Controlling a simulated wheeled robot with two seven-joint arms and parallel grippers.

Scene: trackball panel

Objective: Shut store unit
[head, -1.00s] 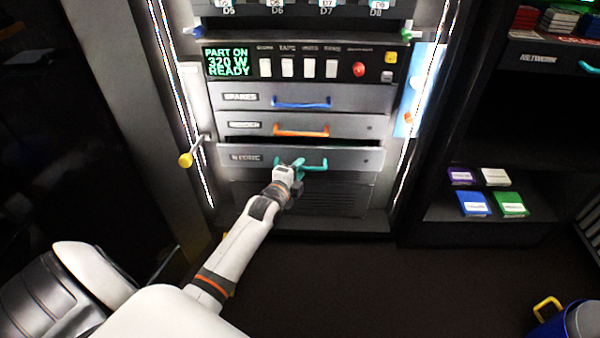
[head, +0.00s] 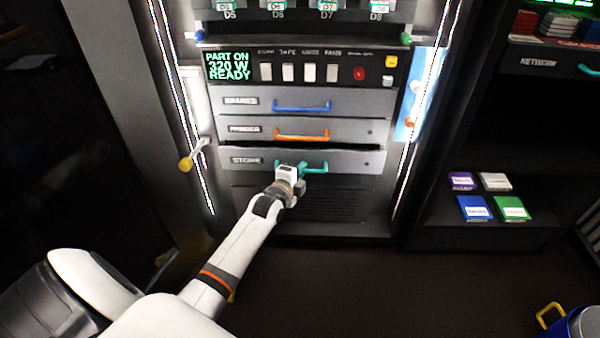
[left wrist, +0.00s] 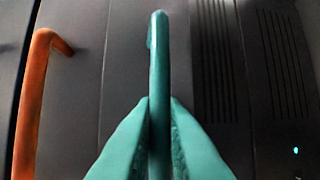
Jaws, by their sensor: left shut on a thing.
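The store unit (head: 350,161) is the lowest of three grey drawers in the head view, labelled STORE, with a teal bar handle (head: 318,167). Its front stands slightly proud of the drawers above, with a thin dark gap along its top edge. My left gripper (head: 297,174) is at the left part of this handle. In the left wrist view its teal fingers (left wrist: 160,125) are shut on the teal handle (left wrist: 158,60), one on each side. My right gripper is not in view.
Above are the drawer with an orange handle (head: 301,136) and the drawer with a blue handle (head: 302,107). A yellow-knobbed lever (head: 186,164) juts out at left. A dark shelf with coloured boxes (head: 475,207) stands at right. A blue bin (head: 578,325) is at lower right.

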